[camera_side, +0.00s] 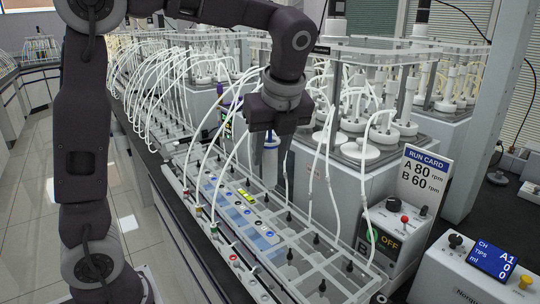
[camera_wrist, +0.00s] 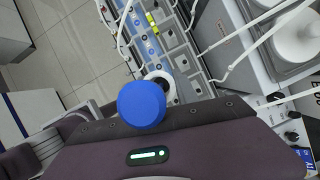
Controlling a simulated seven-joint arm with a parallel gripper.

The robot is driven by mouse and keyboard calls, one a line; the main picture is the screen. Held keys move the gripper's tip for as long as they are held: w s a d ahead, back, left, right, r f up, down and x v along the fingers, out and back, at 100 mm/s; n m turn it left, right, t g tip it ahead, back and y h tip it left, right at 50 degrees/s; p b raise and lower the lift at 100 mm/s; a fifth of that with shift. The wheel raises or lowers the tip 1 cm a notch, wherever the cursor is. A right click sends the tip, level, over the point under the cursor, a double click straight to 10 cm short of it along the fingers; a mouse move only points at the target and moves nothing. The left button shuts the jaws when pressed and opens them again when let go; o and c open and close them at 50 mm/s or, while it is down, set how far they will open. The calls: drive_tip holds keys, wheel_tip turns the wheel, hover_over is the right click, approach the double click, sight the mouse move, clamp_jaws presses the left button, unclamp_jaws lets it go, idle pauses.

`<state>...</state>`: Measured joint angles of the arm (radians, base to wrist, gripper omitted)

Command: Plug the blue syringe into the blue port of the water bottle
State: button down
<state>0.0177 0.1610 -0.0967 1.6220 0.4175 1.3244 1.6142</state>
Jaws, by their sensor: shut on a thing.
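My gripper (camera_side: 272,136) hangs from the arm above the rack in the side view, pointing down. The syringe appears clear of the rack.
A long clear rack (camera_side: 318,262) with blue and yellow pieces, black knobs and looping white tubes runs beneath the gripper. Coloured fittings, including a red one (camera_side: 234,258), line its front edge. A control box (camera_side: 398,228) and a run card (camera_side: 424,176) stand at right.

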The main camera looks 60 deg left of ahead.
drive_tip(key=shift+r, duration=0.15)
drive_tip(key=d+f+m+t+h, duration=0.2)
drive_tip(key=d+m, duration=0.7)
drive_tip(key=d, duration=1.7)
drive_tip(key=s+d+f+m, duration=0.1)
drive_tip(key=s+d+f, duration=0.1)
drive_tip(key=d, duration=0.2)
drive_tip(key=s+d+f+m+t+h, duration=0.1)
drive_tip(key=s+d+f+m, duration=0.1)
drive_tip(key=d, duration=0.3)
drive_tip(key=shift+s+f, duration=0.4)
drive_tip(key=shift+s, duration=0.35)
drive_tip(key=shift+f, duration=1)
